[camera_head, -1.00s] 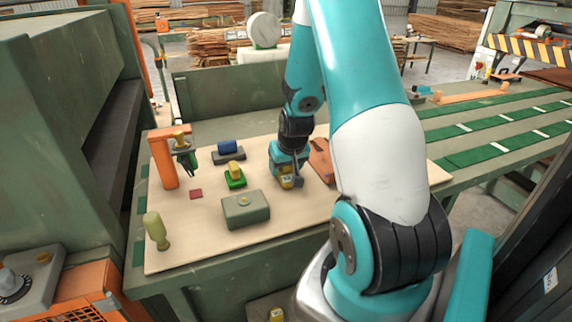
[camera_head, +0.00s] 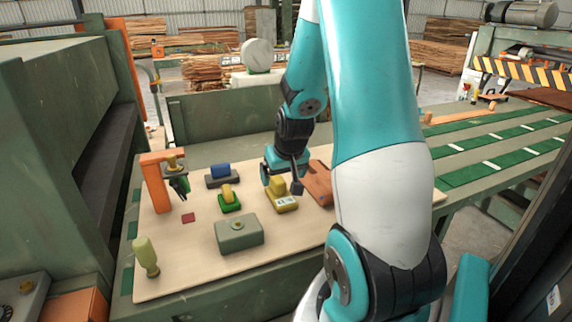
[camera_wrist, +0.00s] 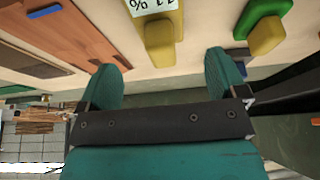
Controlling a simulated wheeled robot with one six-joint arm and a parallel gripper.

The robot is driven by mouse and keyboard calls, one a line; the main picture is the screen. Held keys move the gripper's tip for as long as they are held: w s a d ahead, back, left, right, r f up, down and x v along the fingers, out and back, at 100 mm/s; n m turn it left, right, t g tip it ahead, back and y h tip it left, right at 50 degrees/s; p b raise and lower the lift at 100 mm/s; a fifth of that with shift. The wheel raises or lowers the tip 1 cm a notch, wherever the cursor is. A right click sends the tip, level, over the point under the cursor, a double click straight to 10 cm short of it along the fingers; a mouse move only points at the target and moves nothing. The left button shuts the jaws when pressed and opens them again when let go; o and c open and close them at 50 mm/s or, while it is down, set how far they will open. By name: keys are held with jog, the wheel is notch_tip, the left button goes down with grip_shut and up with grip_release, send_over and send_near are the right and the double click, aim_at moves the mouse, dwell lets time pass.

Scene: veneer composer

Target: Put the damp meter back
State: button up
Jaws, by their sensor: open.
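The damp meter (camera_head: 281,203), a yellow device with a white display, lies on the pale board (camera_head: 190,255), left of a brown-orange case. In the wrist view the meter (camera_wrist: 160,36) shows at the top centre, its display reading a percent figure and partly cut off by the frame edge. My gripper (camera_head: 282,181) is open and empty, just above and behind the meter. In the wrist view its two fingertips (camera_wrist: 163,78) stand wide apart, with the meter's yellow end beyond the gap between them.
Around the meter stand a green block with a yellow top (camera_head: 229,199), a blue-topped block (camera_head: 220,175), a grey-green box (camera_head: 239,233) and the brown-orange case (camera_head: 317,181). An orange stand (camera_head: 156,183) and a green-handled tool (camera_head: 146,256) are at left. Bare board lies front left.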

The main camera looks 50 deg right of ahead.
jog(key=v, duration=0.6)
jog(key=a+r+n+y, duration=0.2)
jog(key=a+n, duration=0.1)
jog(key=a, duration=0.9)
jog(key=a+r+n+y, duration=0.2)
jog(key=a+n+y, duration=0.15)
jog(key=a, duration=0.75)
jog(key=s+a+r+n+g+y, duration=0.1)
jog(key=s+a+r+n+g, duration=0.1)
jog(key=s+a+n+g, duration=0.2)
jog(key=s+a+n, duration=0.3)
jog(key=s+a, duration=0.4)
jog(key=a, duration=0.2)
jog(key=shift+s+r, duration=0.4)
jog(key=shift+a, duration=0.1)
notch_tip(320, 180, down, 3)
jog(key=b, duration=0.3)
jog(key=shift+f+b, duration=0.1)
jog(key=shift+b, duration=0.2)
